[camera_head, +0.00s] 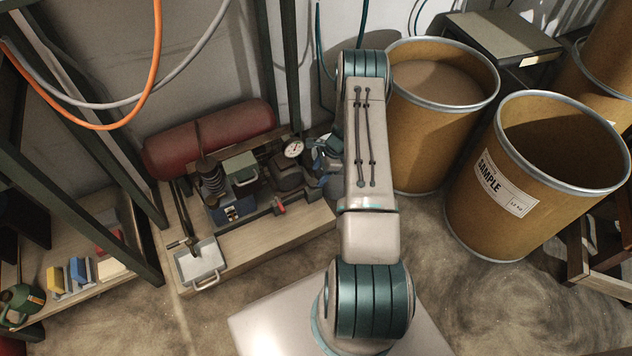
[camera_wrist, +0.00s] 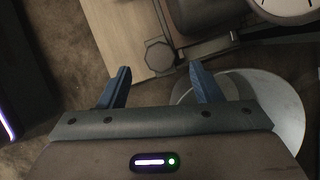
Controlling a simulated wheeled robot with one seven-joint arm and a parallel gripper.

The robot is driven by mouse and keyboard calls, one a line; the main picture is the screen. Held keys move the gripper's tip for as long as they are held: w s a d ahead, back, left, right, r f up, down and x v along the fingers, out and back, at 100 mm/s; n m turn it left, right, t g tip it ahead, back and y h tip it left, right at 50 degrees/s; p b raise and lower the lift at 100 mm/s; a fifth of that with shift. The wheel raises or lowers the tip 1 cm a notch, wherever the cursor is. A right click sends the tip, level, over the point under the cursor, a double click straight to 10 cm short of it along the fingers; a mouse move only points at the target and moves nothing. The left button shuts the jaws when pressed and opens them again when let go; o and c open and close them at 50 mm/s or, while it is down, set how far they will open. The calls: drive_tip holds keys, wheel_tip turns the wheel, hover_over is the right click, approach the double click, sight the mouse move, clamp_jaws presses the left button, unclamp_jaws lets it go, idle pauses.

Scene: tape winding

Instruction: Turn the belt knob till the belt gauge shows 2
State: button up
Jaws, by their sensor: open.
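A grey faceted knob (camera_wrist: 159,55), which looks like the belt knob, sits at the edge of the wooden bench in the wrist view. My gripper (camera_wrist: 160,68) is open, its two blue fingers apart on either side of the knob's near side; I cannot tell whether they touch it. A round white gauge (camera_head: 293,149) with a dark needle stands on the machine in the head view; its reading is too small to tell. Part of a white dial (camera_wrist: 290,8) shows at the wrist view's top right. In the head view my gripper (camera_head: 323,160) is partly hidden by my arm.
A red cylinder (camera_head: 210,136) lies behind the bench (camera_head: 260,246). A metal tray (camera_head: 200,263) sits at the bench's front left. Large brown drums (camera_head: 432,130) stand close to the right of my arm. Green frame posts (camera_head: 273,70) rise behind.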

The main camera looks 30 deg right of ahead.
sight(314, 182)
drive_tip(key=shift+b+x, duration=0.45)
drive_tip(key=shift+x, duration=1.45)
drive_tip(key=c, duration=1)
